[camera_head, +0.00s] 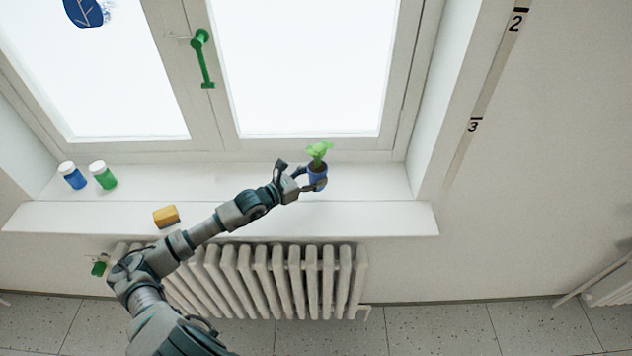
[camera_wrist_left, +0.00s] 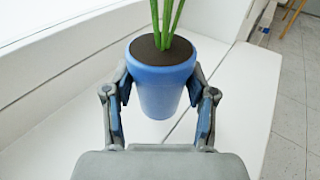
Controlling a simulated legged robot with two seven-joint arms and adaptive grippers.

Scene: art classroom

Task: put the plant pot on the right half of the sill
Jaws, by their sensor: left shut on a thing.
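The blue plant pot (camera_head: 317,179) with dark soil and a green plant is at the right half of the white window sill (camera_head: 375,190). My left gripper (camera_head: 308,182) is shut on the pot from its left side. In the left wrist view the pot (camera_wrist_left: 163,88) sits upright between the two fingers of the gripper (camera_wrist_left: 160,100), and the sill (camera_wrist_left: 222,125) shows below and behind it. I cannot tell whether the pot's base touches the sill. The right gripper is not in view.
A yellow sponge-like block (camera_head: 166,215) lies near the front edge. A radiator (camera_head: 285,275) is below. The sill's right end is clear. A green window handle (camera_head: 203,58) hangs above.

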